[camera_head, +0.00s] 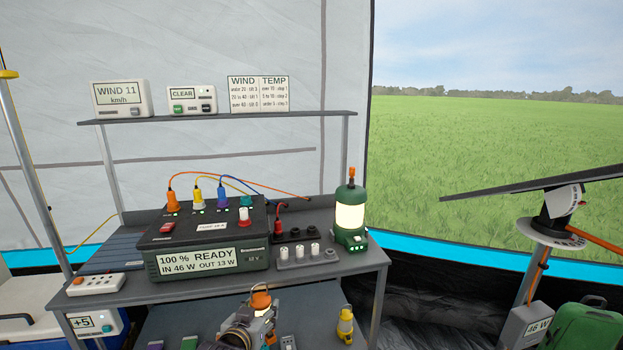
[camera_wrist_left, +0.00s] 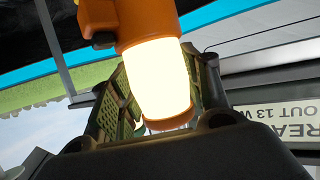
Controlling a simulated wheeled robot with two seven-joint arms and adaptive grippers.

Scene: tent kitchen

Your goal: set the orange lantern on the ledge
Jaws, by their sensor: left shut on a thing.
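The orange lantern (camera_head: 261,299) is low in the middle of the head view, in front of the grey table (camera_head: 345,262). My left gripper (camera_head: 258,318) is shut on it. In the left wrist view the lantern (camera_wrist_left: 158,78), with its glowing white body and orange cap and base, sits between the two finger pads (camera_wrist_left: 160,100). A narrow ledge-like shelf (camera_head: 215,117) runs above the back of the table; the frames do not show for certain which surface is the ledge. My right gripper is not in view.
A power station (camera_head: 210,240) with coloured plugs fills the table's middle. A green lantern (camera_head: 350,215) stands at its right end. A yellow lantern (camera_head: 345,323) is lower down. Display boxes (camera_head: 121,98) and a chart stand on the shelf, whose right end is bare.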

